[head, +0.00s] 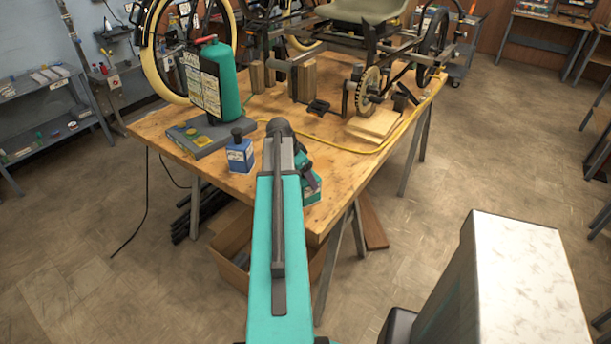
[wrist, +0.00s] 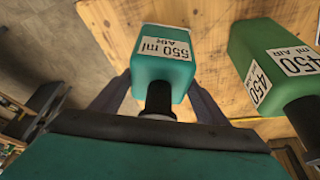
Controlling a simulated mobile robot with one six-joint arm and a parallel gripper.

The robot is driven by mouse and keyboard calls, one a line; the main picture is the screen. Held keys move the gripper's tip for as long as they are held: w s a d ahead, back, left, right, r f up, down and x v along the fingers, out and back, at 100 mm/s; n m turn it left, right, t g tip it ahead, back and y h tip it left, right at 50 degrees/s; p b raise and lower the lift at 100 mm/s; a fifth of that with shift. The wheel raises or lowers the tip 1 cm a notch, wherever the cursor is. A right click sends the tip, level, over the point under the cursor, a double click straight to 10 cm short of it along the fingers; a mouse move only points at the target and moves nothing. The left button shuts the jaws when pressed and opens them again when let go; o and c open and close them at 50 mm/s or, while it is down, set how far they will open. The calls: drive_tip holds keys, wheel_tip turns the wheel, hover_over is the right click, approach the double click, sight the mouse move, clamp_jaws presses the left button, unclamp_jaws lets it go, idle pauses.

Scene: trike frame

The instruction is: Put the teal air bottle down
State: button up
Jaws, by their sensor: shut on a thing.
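The teal air bottle (wrist: 163,75) shows in the wrist view with a black neck and a white label reading 550 ml AIR. My gripper (wrist: 158,88) is shut on it, one dark finger on each side. Wooden tabletop (wrist: 110,20) lies behind it; I cannot tell whether its base touches the wood. Right of it, apart, is a green bottle (wrist: 265,55) labelled 450 ml AIR. In the head view my arm hides most of my gripper at the near table corner. A green-teal bottle (head: 313,190) partly shows there; which one is unclear.
The workbench (head: 335,165) holds a blue bottle (head: 240,155) left of my arm, a grey base plate (head: 205,138), and a tall teal cylinder (head: 225,85). A yellow hose (head: 385,143) crosses the wood. The trike frame and wooden blocks (head: 375,125) stand farther back.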

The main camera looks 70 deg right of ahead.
drive_tip(key=shift+f, duration=0.15)
drive_tip(key=o, duration=1.7)
drive_tip(key=shift+o, duration=0.2)
drive_tip(key=shift+r, duration=0.2)
drive_tip(key=b+v, duration=0.2)
drive_tip(key=v, duration=1)
drive_tip(key=shift+f, duration=0.15)
